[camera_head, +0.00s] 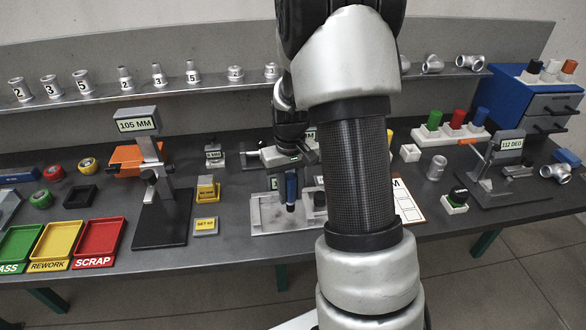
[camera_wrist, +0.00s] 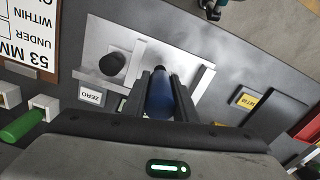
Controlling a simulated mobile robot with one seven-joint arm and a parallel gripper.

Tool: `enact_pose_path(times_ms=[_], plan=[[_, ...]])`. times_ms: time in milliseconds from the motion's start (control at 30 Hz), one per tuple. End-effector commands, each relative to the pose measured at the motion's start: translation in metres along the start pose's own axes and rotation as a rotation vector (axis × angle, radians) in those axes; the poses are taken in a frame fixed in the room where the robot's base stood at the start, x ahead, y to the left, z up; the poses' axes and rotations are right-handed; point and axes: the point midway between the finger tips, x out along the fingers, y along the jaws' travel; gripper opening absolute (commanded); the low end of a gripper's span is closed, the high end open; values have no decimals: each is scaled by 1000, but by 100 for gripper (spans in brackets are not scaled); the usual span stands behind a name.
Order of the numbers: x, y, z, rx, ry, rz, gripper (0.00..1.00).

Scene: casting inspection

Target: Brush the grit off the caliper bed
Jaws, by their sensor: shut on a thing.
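My gripper (camera_head: 291,172) is shut on a brush with a blue handle (camera_head: 291,187). The brush points down over the pale caliper bed (camera_head: 262,226), its dark lower end near the bed; I cannot tell if they touch. In the wrist view the blue handle (camera_wrist: 159,97) sits between the two fingers of my gripper (camera_wrist: 161,84). The caliper bed (camera_wrist: 97,42) lies beyond, with a dark round thing (camera_wrist: 112,66) on it. I cannot make out separate grit. My arm hides the right part of the bed in the head view.
A height gauge marked 105 MM (camera_head: 138,124) stands left of the bed, beside yellow SET blocks (camera_head: 206,227). Green, yellow and red trays (camera_head: 100,238) lie at the front left. An angle gauge (camera_head: 507,146) stands right. A card (camera_wrist: 28,40) lies close to the bed.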

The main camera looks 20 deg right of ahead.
Motion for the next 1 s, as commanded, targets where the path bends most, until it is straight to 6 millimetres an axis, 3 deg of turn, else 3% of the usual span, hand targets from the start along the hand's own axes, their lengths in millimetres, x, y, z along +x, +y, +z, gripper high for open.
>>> enact_pose_path(times_ms=[500, 1000], plan=[[-48, -4, -5, -1, 3, 1, 3], [-49, -4, -5, 0, 2, 1, 3]])
